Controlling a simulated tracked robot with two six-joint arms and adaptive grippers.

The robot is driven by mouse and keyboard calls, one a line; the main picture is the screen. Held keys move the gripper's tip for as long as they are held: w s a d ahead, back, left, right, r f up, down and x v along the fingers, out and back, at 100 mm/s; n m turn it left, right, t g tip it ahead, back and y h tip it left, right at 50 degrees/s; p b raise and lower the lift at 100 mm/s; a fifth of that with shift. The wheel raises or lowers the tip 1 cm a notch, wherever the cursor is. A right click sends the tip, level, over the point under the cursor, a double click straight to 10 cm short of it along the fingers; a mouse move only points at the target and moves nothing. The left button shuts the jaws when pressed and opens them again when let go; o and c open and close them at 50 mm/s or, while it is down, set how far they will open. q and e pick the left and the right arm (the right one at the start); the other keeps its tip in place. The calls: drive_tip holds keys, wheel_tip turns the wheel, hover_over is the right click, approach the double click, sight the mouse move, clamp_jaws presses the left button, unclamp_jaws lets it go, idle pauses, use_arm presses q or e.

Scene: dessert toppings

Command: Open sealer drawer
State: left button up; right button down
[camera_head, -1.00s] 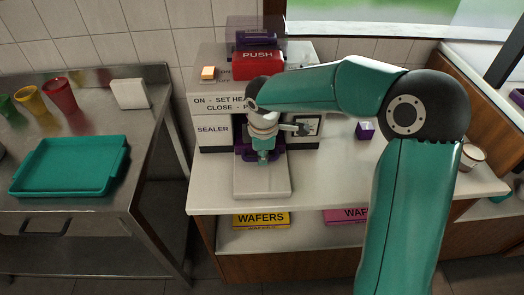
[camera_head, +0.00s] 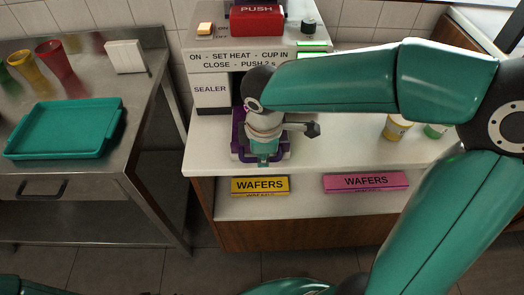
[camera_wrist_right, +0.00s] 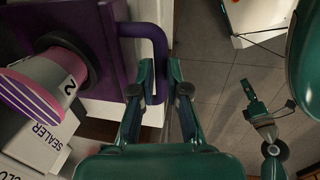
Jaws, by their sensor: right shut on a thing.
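The white sealer (camera_head: 210,90) stands on the counter, with a red PUSH block (camera_head: 256,20) on top. Its purple drawer (camera_head: 238,140) is out in front of the body, over the white base slab. It also shows in the right wrist view (camera_wrist_right: 85,20), with a purple loop handle (camera_wrist_right: 155,45). My right gripper (camera_wrist_right: 160,105) is shut on this handle, one finger inside the loop and one outside. It partly hides the drawer in the head view (camera_head: 264,152). A pink cup marked 2 (camera_wrist_right: 45,85) is at the drawer. My left gripper (camera_wrist_right: 255,105) hangs apart over the floor; its jaws are unclear.
A steel table with a teal tray (camera_head: 112,135) and coloured cups stands at the left. Yellow (camera_head: 260,186) and pink (camera_head: 365,182) wafer boxes lie on the shelf below the counter. My right arm covers much of the counter's right side. Small tubs (camera_head: 396,127) stand behind it.

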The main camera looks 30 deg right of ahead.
drive_tip(key=c, duration=1.2)
unclamp_jaws()
drive_tip(key=r, duration=0.4)
drive_tip(key=s+r, duration=0.1)
drive_tip(key=r, duration=0.3)
drive_tip(key=a+r, duration=0.1)
drive_tip(key=r, duration=0.2)
drive_tip(key=shift+s+r, duration=0.35)
drive_tip(key=shift+r, duration=0.05)
